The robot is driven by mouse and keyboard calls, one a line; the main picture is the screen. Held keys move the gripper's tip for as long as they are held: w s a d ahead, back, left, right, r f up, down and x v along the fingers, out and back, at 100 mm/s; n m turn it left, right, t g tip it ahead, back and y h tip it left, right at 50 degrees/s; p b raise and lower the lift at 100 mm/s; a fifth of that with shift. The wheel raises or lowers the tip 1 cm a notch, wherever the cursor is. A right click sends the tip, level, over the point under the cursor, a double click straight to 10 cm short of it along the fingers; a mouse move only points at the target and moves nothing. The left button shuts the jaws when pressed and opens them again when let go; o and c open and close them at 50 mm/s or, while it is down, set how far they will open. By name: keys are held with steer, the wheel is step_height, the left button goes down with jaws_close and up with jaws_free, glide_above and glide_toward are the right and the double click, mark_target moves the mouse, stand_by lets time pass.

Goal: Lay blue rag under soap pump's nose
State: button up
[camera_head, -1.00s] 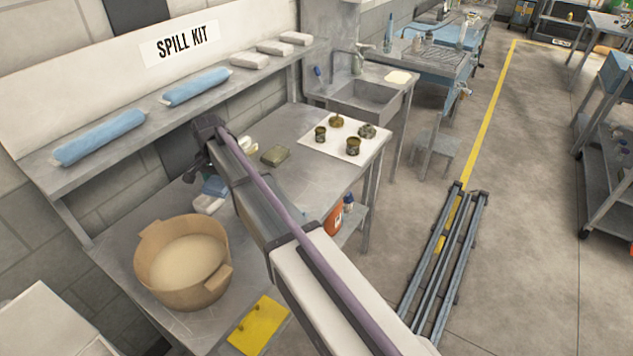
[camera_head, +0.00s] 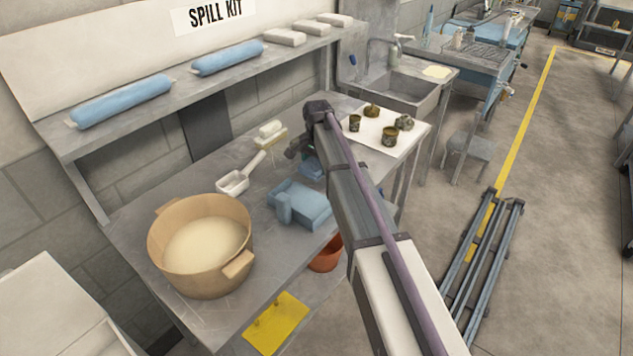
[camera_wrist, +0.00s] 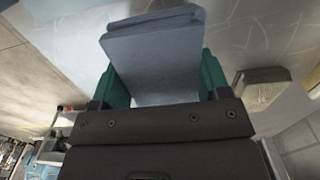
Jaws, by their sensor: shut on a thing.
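In the wrist view, the green fingers of my gripper (camera_wrist: 160,88) are shut on a folded blue rag (camera_wrist: 152,50). In the head view my gripper (camera_head: 308,158) is above the metal table, and part of the held rag (camera_head: 313,169) shows below it; the rest is hidden by my arm. A stack of blue cloth (camera_head: 300,204) lies on the table nearer the camera. A small pump-like bottle (camera_head: 398,46) stands behind the sink; I cannot tell surely that it is the soap pump or which way its nose points.
A white sheet with several dark metal parts (camera_head: 374,128) lies ahead. The sink (camera_head: 405,92) is beyond it. A shelf (camera_head: 100,130) overhangs the table's back.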

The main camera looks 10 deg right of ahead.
step_height(320, 180, down, 4)
steer(key=b, duration=0.4)
steer(key=shift+r, duration=0.3)
steer(key=shift+f, duration=0.2)
steer(key=o, duration=0.9)
steer(key=shift+r, duration=0.15)
